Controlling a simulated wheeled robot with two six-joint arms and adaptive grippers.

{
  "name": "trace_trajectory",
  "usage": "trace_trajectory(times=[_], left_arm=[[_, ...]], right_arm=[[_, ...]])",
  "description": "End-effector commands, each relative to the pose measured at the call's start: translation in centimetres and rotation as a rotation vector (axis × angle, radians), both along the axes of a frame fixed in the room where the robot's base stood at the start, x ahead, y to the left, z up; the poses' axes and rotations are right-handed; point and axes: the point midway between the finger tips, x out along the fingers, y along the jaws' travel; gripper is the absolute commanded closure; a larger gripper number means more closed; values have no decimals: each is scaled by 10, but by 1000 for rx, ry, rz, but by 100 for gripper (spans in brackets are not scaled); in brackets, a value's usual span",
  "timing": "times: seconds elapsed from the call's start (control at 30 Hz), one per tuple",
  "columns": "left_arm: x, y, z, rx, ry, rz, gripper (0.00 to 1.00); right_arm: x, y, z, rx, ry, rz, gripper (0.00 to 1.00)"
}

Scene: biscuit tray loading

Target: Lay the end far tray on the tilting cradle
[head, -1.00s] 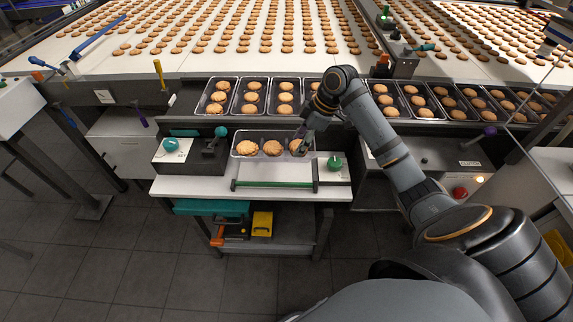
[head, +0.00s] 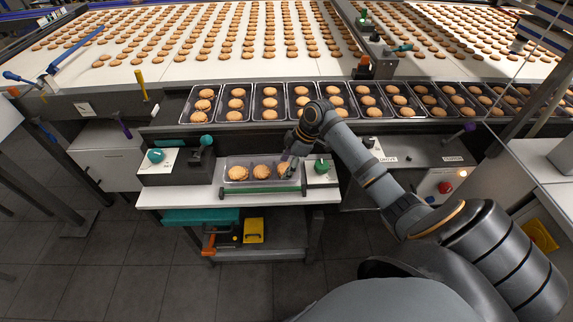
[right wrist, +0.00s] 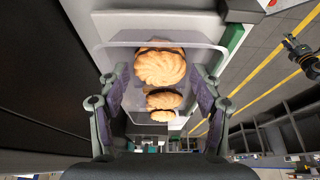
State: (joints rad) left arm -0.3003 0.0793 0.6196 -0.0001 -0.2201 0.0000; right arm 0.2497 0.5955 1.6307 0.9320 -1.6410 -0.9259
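The end far tray (head: 228,179), a clear shallow tray with three biscuits in a row, lies level at the tilting cradle (head: 150,196) on the white-topped stand, just behind its green bar. My right gripper (head: 287,166) is at the tray's right end. In the right wrist view, the fingers of my right gripper (right wrist: 160,92) lie along both side walls of the tray (right wrist: 165,38) and appear closed against them, with the biscuits between. Whether the tray's underside touches the cradle is hidden.
A row of filled trays (head: 219,112) stands along the conveyor edge behind the stand. A dark block with a teal knob (head: 155,156) is left of the tray, and a green knob (head: 321,166) is right. A yellow bin (head: 253,230) sits on the lower shelf.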

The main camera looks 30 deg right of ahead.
Motion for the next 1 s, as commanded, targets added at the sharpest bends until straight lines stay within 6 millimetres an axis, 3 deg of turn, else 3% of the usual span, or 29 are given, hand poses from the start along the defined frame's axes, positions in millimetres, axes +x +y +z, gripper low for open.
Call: trace_trajectory(times=[0.47,0.8,1.0], left_arm=[[0,1,0,1,0,0,60],[0,1,-3,1,-1,0,60],[1,1,-4,1,-1,0,60]], right_arm=[[-1,-3,8,-2,-2,0,25],[-16,-30,79,-6,-2,-1,25],[-22,-38,106,-2,-1,-1,25]])
